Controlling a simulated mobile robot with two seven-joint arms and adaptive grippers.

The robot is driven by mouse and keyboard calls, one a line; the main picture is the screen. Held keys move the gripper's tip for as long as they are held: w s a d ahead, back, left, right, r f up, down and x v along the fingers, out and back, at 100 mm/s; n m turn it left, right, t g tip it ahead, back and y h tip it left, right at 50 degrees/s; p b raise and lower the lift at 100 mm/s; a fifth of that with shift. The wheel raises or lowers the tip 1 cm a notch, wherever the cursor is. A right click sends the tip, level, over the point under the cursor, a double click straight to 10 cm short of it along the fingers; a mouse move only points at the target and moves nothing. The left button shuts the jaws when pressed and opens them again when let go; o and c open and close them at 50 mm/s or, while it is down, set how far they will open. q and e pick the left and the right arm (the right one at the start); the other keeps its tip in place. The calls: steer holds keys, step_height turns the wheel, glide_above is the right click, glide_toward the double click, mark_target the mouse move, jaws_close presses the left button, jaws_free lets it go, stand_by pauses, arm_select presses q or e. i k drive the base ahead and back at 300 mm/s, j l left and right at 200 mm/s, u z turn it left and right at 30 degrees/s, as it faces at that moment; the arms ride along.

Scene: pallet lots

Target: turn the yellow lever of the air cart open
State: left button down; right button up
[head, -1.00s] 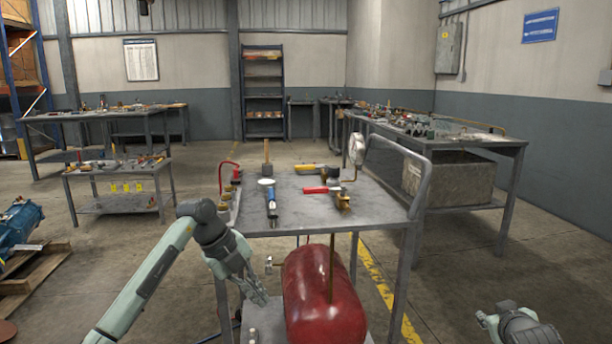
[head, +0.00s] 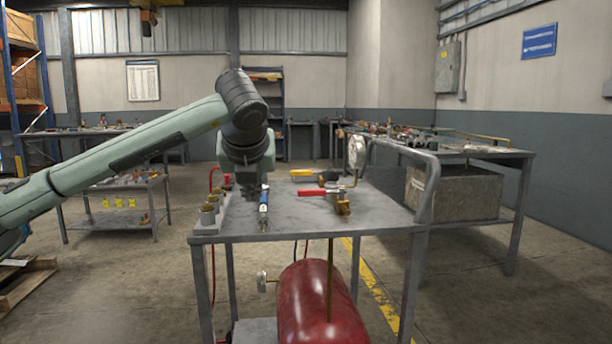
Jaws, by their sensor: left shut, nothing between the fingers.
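The air cart (head: 290,228) stands ahead, with a grey top and a red tank (head: 315,305) below. A yellow lever (head: 302,172) lies toward the back of the top, beside a dark body (head: 328,177). A red lever (head: 312,192) on a brass valve (head: 342,203) is nearer, and a round gauge (head: 357,150) stands behind it. My left gripper (head: 248,190) is shut and empty, pointing down over the left part of the top, left of the yellow lever and apart from it. Its fingertips are dark and hard to make out. My right gripper is out of view.
Brass cups (head: 208,213) line the top's left edge. The cart's handle rail (head: 428,185) rises at the right. A cluttered bench (head: 480,153) stands behind to the right.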

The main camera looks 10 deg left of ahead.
mark_target(300, 172)
steer(key=i+l, duration=0.1)
steer(key=i, duration=0.55)
steer(key=i+l, duration=0.15)
steer(key=i, duration=0.5)
